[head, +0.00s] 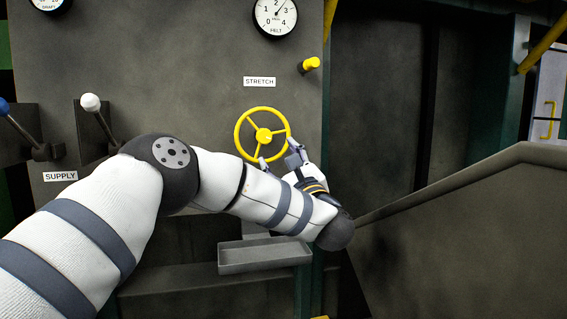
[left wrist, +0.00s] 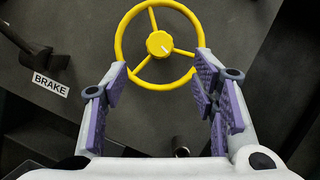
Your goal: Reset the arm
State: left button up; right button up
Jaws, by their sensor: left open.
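My left arm comes in from the left in the head view and reaches across the panel. Its gripper (head: 278,158) is at the lower right rim of a yellow three-spoke handwheel (head: 263,135) under the STRETCH label. In the left wrist view the wheel (left wrist: 159,44) lies ahead, beyond the fingertips. My left gripper (left wrist: 162,88) is open there, with its purple pads wide apart and nothing between them. I cannot tell whether a finger touches the rim. My right gripper is in neither view.
A grey tray (head: 265,257) juts out below my forearm. Levers with a white knob (head: 90,102) and a blue knob (head: 3,105) stand at the left. A yellow peg (head: 311,64) sticks out above the wheel. A sloping rail (head: 450,180) rises at the right.

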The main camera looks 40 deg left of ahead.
pick_arm(q)
jog(key=v, duration=0.3)
